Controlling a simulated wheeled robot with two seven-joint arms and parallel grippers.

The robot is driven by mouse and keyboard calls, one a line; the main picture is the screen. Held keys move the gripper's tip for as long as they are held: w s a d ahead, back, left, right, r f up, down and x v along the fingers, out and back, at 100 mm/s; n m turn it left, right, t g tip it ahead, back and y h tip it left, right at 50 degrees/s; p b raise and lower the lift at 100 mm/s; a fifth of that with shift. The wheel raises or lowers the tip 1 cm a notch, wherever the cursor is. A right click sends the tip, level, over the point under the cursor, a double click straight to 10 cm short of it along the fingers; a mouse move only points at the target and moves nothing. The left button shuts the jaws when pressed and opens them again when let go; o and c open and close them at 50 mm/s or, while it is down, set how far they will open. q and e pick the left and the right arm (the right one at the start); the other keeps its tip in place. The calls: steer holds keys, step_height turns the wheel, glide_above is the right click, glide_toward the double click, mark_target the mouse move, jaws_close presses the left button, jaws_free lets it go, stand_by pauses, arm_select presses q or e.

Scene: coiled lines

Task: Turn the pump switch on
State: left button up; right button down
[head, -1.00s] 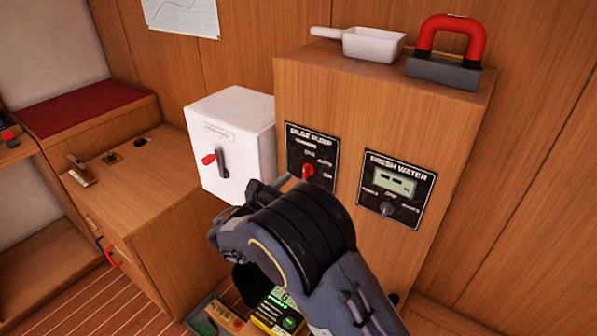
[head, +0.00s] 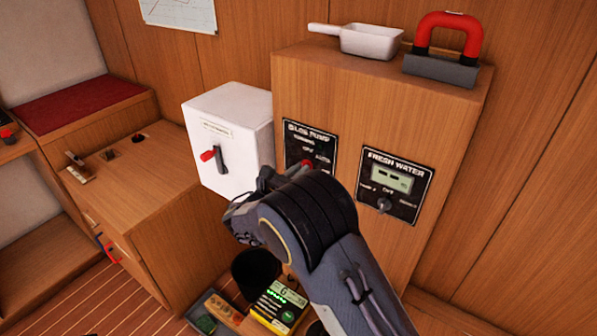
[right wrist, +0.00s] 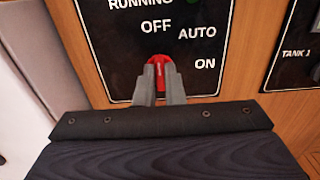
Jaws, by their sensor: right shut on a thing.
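The bilge pump panel (head: 292,148) is a black plate on the front of a wooden cabinet. In the right wrist view the panel (right wrist: 115,60) reads RUNNING, OFF, AUTO and ON. Its red switch knob (right wrist: 159,68) points upward, toward OFF. My right gripper (right wrist: 159,85) is shut on the knob, with a grey finger at each side of it. My left gripper is not in view.
The fresh water panel (head: 397,170) is just to the right on the same cabinet (head: 365,100). A white box with a red-tipped lever (head: 230,130) stands to the left. A white scoop (head: 370,40) and a red-handled block (head: 440,68) lie on top.

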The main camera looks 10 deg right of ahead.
steer(key=shift+s+d+f+m+b, duration=0.1)
steer(key=shift+f+m+b, duration=0.05)
steer(key=shift+m+b, duration=5.25)
steer(key=shift+s+f+m+b, duration=0.15)
steer(key=shift+m+b, duration=3.55)
steer(key=shift+b, duration=3.3)
steer(key=shift+w, duration=0.1)
steer(key=c, duration=1.5)
jaws_free()
steer(key=shift+r, duration=0.1)
steer(key=v, duration=0.7)
steer(key=shift+s+a, duration=0.3)
steer(key=shift+a, duration=0.05)
